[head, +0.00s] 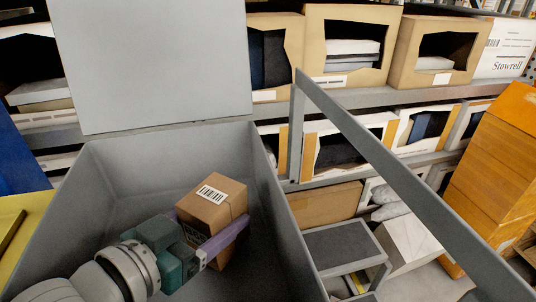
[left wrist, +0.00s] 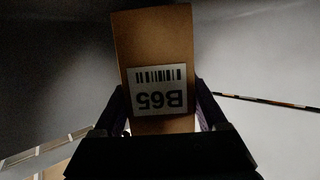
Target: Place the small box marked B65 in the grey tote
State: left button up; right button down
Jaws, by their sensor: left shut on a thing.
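The small brown box marked B65 (head: 211,203) is between the purple fingers of my left gripper (head: 208,236). Its label with a barcode and upside-down "B65" shows in the left wrist view (left wrist: 158,90), with a finger on each side of it. In the head view the box and gripper are inside the open grey tote (head: 107,160), within its walls. I cannot tell whether the box touches the tote's floor. The tote's grey walls also fill the background of the left wrist view (left wrist: 265,70). My right gripper is not in view.
A grey panel (head: 150,60) stands upright behind the tote. A slanted grey bar (head: 390,180) runs along its right. Racks with open cardboard bins (head: 345,20) stand behind. Orange boxes (head: 495,170) are stacked at the right. A grey step (head: 340,247) stands beside the tote.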

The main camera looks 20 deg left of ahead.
aim_at(198, 232)
pick_arm(q)
jog(key=o, duration=1.5)
jog(key=shift+r, duration=0.2)
jog(key=shift+r+p, duration=0.5)
jog(key=shift+p, duration=0.15)
jog(key=p+v, duration=0.1)
jog(key=v, duration=0.6)
jog(key=shift+s+p, duration=0.15)
jog(key=shift+p, duration=0.15)
jog(key=shift+s+d+f+g+y, duration=0.15)
jog(key=shift+g+y, duration=0.15)
jog(key=shift+g, duration=0.2)
jog(key=shift+s+d+f+g+y, duration=0.15)
jog(key=shift+g+y, duration=0.15)
jog(key=shift+g, duration=0.2)
jog(key=s+r+g, duration=0.1)
jog(key=s+g, duration=0.2)
jog(key=s, duration=0.1)
jog(key=s+r+g+y, duration=0.1)
jog(key=s+g, duration=0.1)
jog(key=s, duration=0.2)
jog(key=s+r+g+y, duration=0.1)
jog(key=s+g, duration=0.2)
jog(key=s, duration=0.1)
jog(key=shift+s+a+n+g, duration=0.2)
jog(key=shift+s+n+g, duration=0.1)
jog(key=shift+n, duration=0.1)
jog(key=shift+r, duration=0.1)
